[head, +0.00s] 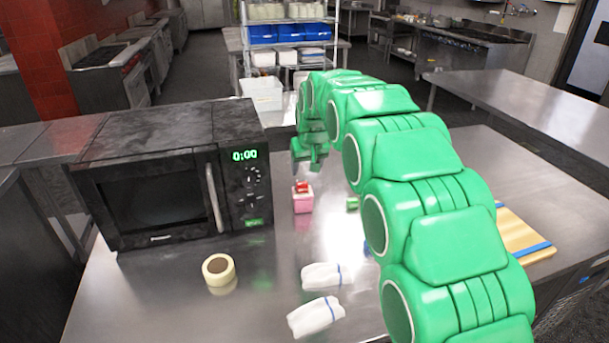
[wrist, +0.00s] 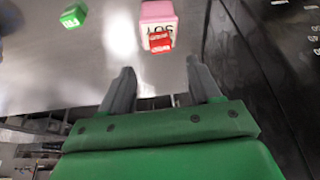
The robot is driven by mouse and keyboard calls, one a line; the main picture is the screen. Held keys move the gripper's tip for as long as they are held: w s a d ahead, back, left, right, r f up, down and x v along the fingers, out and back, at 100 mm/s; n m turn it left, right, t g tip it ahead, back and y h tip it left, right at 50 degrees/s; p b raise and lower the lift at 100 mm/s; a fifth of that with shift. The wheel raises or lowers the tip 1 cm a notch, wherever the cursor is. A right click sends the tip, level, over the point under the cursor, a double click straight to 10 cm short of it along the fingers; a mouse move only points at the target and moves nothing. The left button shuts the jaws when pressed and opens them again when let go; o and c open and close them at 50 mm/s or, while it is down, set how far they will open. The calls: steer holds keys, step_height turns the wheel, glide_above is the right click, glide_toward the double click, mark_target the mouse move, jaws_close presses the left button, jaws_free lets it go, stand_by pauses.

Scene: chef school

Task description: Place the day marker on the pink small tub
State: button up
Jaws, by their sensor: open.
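The pink small tub (head: 303,203) stands upright on the steel table, right of the microwave; it shows in the wrist view (wrist: 157,13) with dark lettering. A small red block with pale marks (head: 302,187) rests on top of the tub and shows in the wrist view (wrist: 160,43). A small green block (head: 352,204) lies on the table to the tub's right; its white lettering shows in the wrist view (wrist: 73,15). I cannot tell for sure which block is the day marker. My gripper (head: 308,166) is open and empty, above and beyond the tub, apart from it.
A black microwave (head: 160,190) stands close on the left. A tape roll (head: 219,269) and two white bundles (head: 322,276) (head: 315,316) lie nearer. A cutting board (head: 522,238) is at right. A clear bin (head: 262,92) stands behind. The table around the tub is mostly clear.

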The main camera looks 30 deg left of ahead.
steer(key=v, duration=0.3)
steer(key=s+d+r+m+g+h, duration=0.15)
steer(key=s+d, duration=0.25)
steer(key=d, duration=0.7)
steer(key=s+d+r+m, duration=0.1)
steer(key=s+d+r, duration=0.15)
steer(key=d, duration=0.85)
steer(key=s+d+r+m+h, duration=0.15)
steer(key=s+d, duration=0.35)
steer(key=d, duration=0.6)
steer(key=s+d+f+m+g, duration=0.1)
steer(key=s+d+f, duration=0.1)
steer(key=s+d, duration=0.4)
steer(key=s+d+f+m+g, duration=0.1)
steer(key=s+d, duration=0.6)
steer(key=s, duration=0.8)
steer(key=s+d+f+m+g, duration=0.1)
steer(key=s+d+f+m, duration=0.2)
steer(key=s+d, duration=0.4)
steer(key=s, duration=0.3)
steer(key=shift+s, duration=0.2)
